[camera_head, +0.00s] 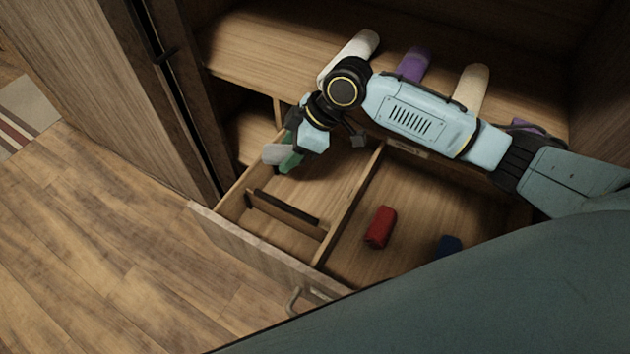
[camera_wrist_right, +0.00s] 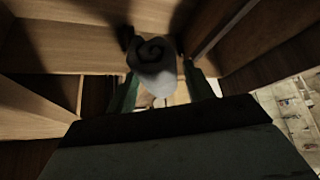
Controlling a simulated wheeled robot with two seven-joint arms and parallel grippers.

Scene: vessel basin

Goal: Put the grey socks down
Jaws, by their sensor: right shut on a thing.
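The grey socks (camera_head: 273,153) are a pale rolled bundle at the tip of my right gripper (camera_head: 286,159). In the right wrist view the spiral end of the roll (camera_wrist_right: 155,54) shows between the two green fingers, which are shut on it. My right gripper reaches in over the back left part of the open drawer (camera_head: 265,250), above its left compartment. I cannot tell whether the socks touch the drawer. My left gripper is not in view.
A red roll (camera_head: 381,227) and a partly hidden blue roll (camera_head: 448,246) lie in the right compartment. A long divider (camera_head: 350,204) separates the compartments; a low dark-topped board (camera_head: 285,209) crosses the left one. White (camera_head: 362,45), purple (camera_head: 414,62) and cream (camera_head: 473,85) rolls lie on the shelf above.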

